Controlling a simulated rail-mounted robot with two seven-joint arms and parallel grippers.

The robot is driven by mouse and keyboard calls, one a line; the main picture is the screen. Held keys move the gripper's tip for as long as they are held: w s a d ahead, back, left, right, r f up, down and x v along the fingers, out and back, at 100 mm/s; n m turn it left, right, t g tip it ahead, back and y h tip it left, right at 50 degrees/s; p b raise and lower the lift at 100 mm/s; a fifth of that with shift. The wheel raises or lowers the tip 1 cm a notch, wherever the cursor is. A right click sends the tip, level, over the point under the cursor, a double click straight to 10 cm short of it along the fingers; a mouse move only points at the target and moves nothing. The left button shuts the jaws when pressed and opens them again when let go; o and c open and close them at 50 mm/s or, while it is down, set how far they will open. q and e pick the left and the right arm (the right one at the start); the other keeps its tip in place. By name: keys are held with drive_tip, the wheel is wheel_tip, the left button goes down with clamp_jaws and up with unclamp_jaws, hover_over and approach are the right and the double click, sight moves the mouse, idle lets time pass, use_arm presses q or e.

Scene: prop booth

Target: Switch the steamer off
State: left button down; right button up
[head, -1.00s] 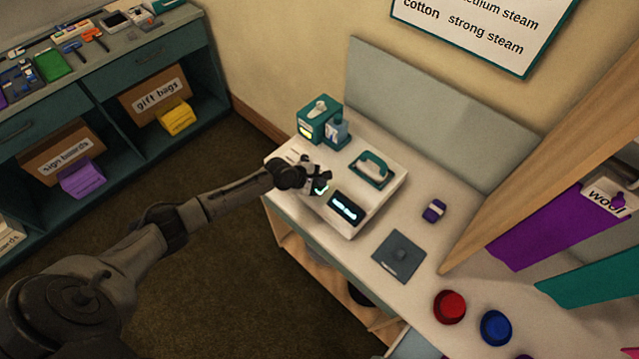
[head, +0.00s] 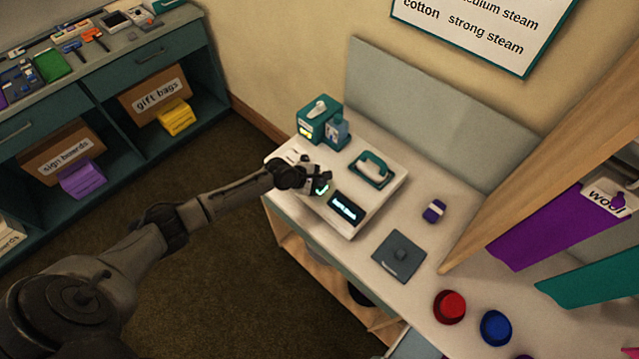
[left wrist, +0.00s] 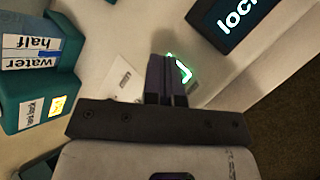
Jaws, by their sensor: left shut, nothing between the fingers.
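The steamer is a white box (head: 371,208) on the counter, with a teal-handled steam head (head: 372,169) resting on top. Its dark display (head: 345,207) is lit with small text; in the left wrist view the display (left wrist: 237,18) shows letters starting "lock", cut off by the frame. My left gripper (head: 318,184) is shut and empty over the steamer's left front part. In the left wrist view its fingertips (left wrist: 167,72) are close beside a green-lit mark (left wrist: 182,70), partly hiding it. I cannot tell whether they touch the surface. My right gripper is not in view.
A teal tank unit (head: 314,121) stands behind the gripper; its label (left wrist: 31,48) reads "water half". A grey pad (head: 399,256), a purple item (head: 433,211), a red cup (head: 449,306) and a blue cup (head: 495,327) lie to the right. A wall panel stands behind.

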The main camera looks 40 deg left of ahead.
use_arm(q)
drive_tip(key=shift+f, duration=0.55)
idle(0.4)
drive_tip(key=shift+r+p, duration=0.4)
drive_tip(key=shift+p, duration=0.3)
drive_tip(key=shift+s, duration=0.1)
drive_tip(key=shift+r+p, duration=0.45)
drive_tip(key=shift+p, duration=0.05)
wheel_tip(320, 180, up, 5)
drive_tip(key=p, duration=0.6)
drive_tip(key=shift+r, duration=0.2)
drive_tip(key=shift+f, duration=0.1)
